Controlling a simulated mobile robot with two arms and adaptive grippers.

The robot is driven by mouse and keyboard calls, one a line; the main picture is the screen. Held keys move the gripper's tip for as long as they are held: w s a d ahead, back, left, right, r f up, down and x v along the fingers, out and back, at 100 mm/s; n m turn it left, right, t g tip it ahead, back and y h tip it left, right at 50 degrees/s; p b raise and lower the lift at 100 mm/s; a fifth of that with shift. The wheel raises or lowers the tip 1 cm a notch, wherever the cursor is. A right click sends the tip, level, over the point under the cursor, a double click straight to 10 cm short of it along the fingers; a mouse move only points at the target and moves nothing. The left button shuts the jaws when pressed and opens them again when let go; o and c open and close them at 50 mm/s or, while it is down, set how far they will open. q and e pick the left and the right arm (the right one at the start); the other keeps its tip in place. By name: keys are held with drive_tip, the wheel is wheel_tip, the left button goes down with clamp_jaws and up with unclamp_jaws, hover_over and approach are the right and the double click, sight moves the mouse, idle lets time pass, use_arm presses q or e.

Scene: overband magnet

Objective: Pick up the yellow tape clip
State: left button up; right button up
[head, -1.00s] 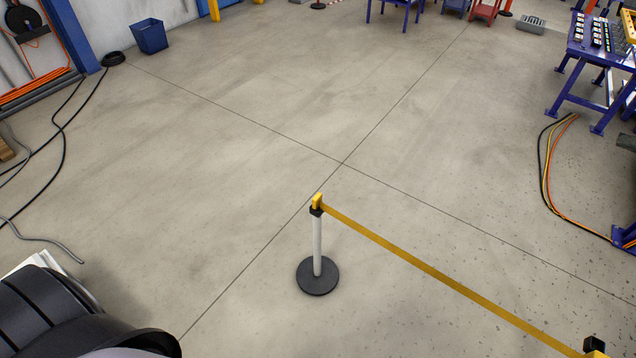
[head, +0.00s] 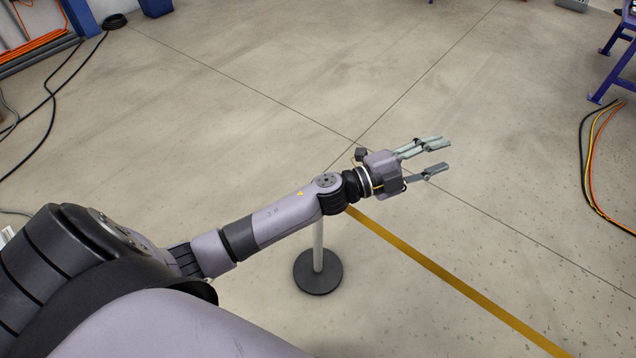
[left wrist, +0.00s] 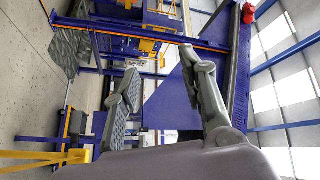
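A yellow tape (head: 440,268) runs from a grey barrier post (head: 318,246) down to the lower right. The post stands upright on a round black base (head: 318,272). The top of the post, with the tape clip on it, is hidden behind my left arm in the head view. My left gripper (head: 442,156) is open and empty, with its fingers apart, above and to the right of the post. Its two fingers also show spread in the left wrist view (left wrist: 165,80). My right gripper is not in view.
Black cables (head: 62,95) lie on the floor at the far left. Orange, yellow and black cables (head: 592,165) lie at the right by a blue table leg (head: 612,78). The floor around the post is clear.

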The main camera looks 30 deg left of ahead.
use_arm(q)
drive_tip(key=s+d+r+m+g+h, duration=0.3)
drive_tip(key=d+m+g+h, duration=0.15)
drive_tip(key=m+g, duration=0.5)
drive_tip(key=s+a+f+m+g+y, duration=0.1)
drive_tip(key=a+f+m+g+y, duration=0.3)
drive_tip(key=a, duration=0.3)
drive_tip(key=s+a+f+m+g+y, duration=0.1)
drive_tip(key=s+a+f+m+y, duration=0.1)
drive_tip(key=a+m+y, duration=0.3)
drive_tip(key=a+r+n+y, duration=0.25)
drive_tip(key=a+y, duration=0.55)
drive_tip(key=a, duration=0.8)
drive_tip(key=shift+g, duration=0.45)
wheel_tip(320, 180, down, 11)
drive_tip(key=shift+s+b, duration=0.1)
drive_tip(key=shift+b, duration=0.8)
drive_tip(key=shift+s+f+b, duration=0.15)
drive_tip(key=shift+f+b, duration=0.3)
drive_tip(key=shift+f, duration=2.4)
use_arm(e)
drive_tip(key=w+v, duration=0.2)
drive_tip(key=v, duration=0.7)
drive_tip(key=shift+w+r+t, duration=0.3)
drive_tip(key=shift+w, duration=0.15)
use_arm(q)
drive_tip(key=shift+c, duration=0.3)
